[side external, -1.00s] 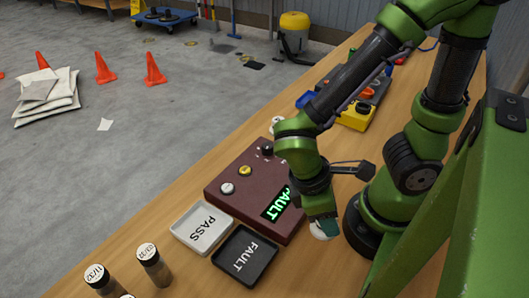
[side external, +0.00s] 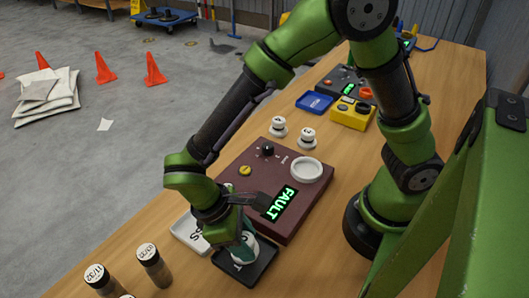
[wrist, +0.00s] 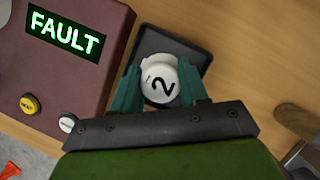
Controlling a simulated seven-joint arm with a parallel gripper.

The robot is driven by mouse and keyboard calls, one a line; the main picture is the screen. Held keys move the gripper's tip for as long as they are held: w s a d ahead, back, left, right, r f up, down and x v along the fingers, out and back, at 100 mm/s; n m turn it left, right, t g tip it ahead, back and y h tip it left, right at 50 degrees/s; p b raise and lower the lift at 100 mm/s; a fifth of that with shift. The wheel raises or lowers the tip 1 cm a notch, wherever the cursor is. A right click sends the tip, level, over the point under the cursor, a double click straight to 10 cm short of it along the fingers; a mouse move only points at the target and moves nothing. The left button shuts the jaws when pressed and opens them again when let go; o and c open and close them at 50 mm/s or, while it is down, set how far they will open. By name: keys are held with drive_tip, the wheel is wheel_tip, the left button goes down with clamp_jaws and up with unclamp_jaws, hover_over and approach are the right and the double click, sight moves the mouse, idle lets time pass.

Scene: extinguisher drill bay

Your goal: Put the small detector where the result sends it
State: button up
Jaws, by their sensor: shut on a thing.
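My gripper (side external: 235,238) is shut on a small white detector (wrist: 163,80) marked 2. The detector is within the outline of the black FAULT tray (side external: 262,273), low over or on its floor; I cannot tell if it touches. The tray also shows in the wrist view (wrist: 188,50). The maroon tester (side external: 230,178) has a display (side external: 283,203) glowing green with FAULT, also readable in the wrist view (wrist: 64,33). Its white round socket (side external: 306,170) is empty. The white PASS tray (side external: 184,236) is left of the black tray, partly hidden by my gripper.
Two more white detectors (side external: 279,126) (side external: 307,138) stand behind the tester. A yellow device (side external: 352,113), a blue tray (side external: 314,102) and a dark box lie farther back. Dark capped cylinders (side external: 153,265) stand at the front left. Bench is clear right of the FAULT tray.

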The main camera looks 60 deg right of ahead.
drive_tip(key=shift+f, duration=0.8)
drive_tip(key=shift+f, duration=0.15)
drive_tip(key=o, duration=1.2)
drive_tip(key=shift+c, duration=0.2)
